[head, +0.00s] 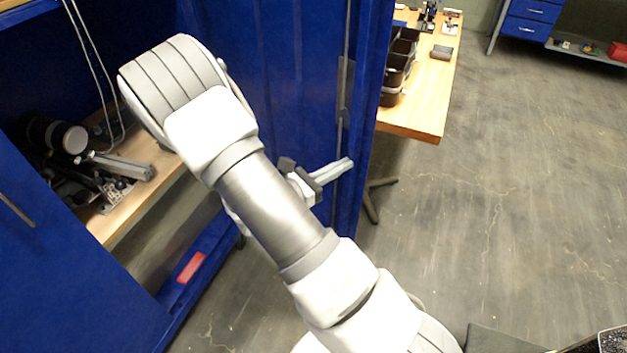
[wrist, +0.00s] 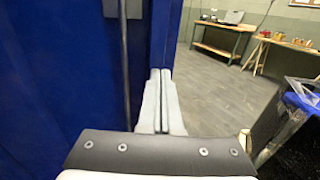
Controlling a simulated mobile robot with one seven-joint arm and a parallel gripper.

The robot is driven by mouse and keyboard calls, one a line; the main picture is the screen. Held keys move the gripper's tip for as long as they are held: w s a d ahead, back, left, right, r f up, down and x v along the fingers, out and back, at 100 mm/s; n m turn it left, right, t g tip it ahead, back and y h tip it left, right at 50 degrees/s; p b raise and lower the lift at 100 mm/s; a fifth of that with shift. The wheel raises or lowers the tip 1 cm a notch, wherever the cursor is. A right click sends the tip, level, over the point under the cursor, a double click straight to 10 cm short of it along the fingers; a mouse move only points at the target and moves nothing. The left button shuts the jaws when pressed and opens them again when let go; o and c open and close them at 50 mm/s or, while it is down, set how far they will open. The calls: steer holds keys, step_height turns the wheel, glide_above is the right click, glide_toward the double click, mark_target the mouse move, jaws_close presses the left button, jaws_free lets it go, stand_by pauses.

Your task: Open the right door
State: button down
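The right door (head: 270,90) is a tall blue metal panel, standing open at an angle to the blue cabinet. A vertical rod and a grey latch plate (head: 346,90) run along it near its free edge. My gripper (head: 348,163) is in front of the door's inner face, close to that edge. In the wrist view the door (wrist: 60,70) fills the left side, and my gripper's two fingers (wrist: 160,75) lie side by side against each other, with nothing seen between them. Their tips overlap the door's edge strip in view; I cannot tell whether they touch it.
The left door (head: 60,270) also stands open. The cabinet's wooden shelf (head: 130,205) holds dark equipment, and a red item (head: 190,267) lies below. A wooden table (head: 420,115) with black bins (head: 398,70) stands behind the right door. Floor (head: 500,200) at right is clear.

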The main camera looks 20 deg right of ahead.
steer(key=w+x, duration=0.1)
steer(key=x, duration=1)
steer(key=shift+w+b, duration=0.3)
steer(key=shift+w, duration=0.2)
